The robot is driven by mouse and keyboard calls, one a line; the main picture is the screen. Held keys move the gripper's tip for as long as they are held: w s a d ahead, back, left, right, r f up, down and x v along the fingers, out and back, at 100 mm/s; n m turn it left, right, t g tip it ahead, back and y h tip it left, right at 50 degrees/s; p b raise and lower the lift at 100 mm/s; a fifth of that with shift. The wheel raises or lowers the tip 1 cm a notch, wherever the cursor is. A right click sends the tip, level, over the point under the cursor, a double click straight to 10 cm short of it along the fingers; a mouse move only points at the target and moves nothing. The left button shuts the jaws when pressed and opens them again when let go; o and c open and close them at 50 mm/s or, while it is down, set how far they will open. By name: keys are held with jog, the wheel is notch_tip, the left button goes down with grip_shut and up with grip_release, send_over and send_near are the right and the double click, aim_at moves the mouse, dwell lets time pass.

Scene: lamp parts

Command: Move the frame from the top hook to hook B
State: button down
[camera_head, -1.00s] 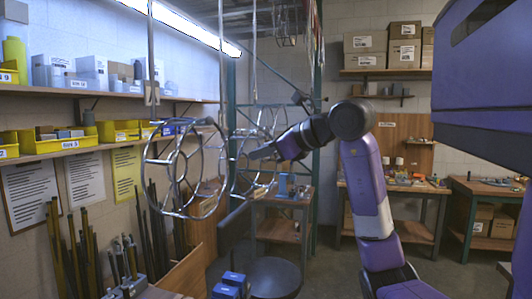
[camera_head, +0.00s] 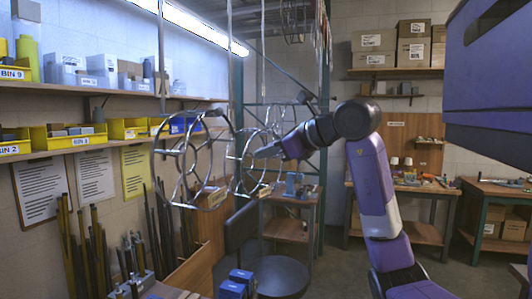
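A round metal wire frame (camera_head: 188,190) with a spoked inner ring hangs at left of centre, below thin vertical rods. A second similar wire frame (camera_head: 234,175) hangs just behind it to the right, partly overlapped by the first and by my arm. I cannot tell which is on the top hook, and no hook B marking is readable. My gripper (camera_head: 262,152) is at the end of the purple arm and points left, at the right part of the second frame. Its fingers are dark and small, so I cannot tell whether they touch or hold the frame.
Wall shelves (camera_head: 115,89) with yellow bins (camera_head: 75,142) run along the left. Dark rods stand below them. A dark round disc (camera_head: 282,277) and blue blocks (camera_head: 238,282) are low in front. Workbenches (camera_head: 410,188) stand at the back right, with open floor before them.

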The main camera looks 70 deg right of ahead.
jog(key=c, duration=1.5)
grip_release()
jog(key=shift+c, duration=0.2)
jog(key=b+v, duration=0.2)
jog(key=v, duration=0.5)
jog(key=shift+s+r, duration=0.15)
jog(key=shift+s, duration=0.2)
jog(key=shift+a, duration=0.1)
